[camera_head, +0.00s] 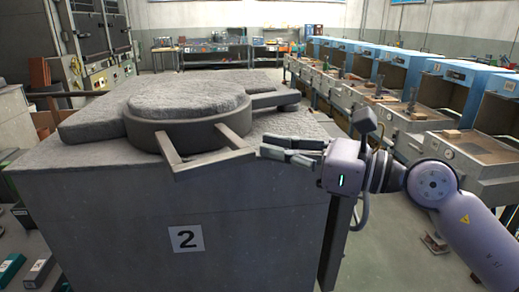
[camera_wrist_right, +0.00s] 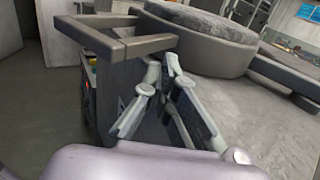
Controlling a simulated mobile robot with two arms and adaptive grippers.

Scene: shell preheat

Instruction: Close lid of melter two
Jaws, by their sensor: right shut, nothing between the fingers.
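Melter two (camera_head: 230,225) is a large grey block with a "2" plate on its front. Its round lid (camera_head: 190,97), with a rough grey top and a dark rim, lies on the top face. A bar-shaped handle (camera_head: 208,163) juts from the lid toward the front edge. In the head view, my right gripper (camera_head: 262,147) is shut and empty just right of the handle's end; whether it touches cannot be told. In the right wrist view, the shut fingers (camera_wrist_right: 170,62) point toward the handle (camera_wrist_right: 120,40) and the lid's rim (camera_wrist_right: 200,50). My left gripper is not in view.
A row of blue and grey workstations (camera_head: 400,80) runs along the right side. Dark cabinets (camera_head: 95,40) stand at the back left, and shelves with items (camera_head: 215,52) line the back wall. The floor right of the melter is partly clear.

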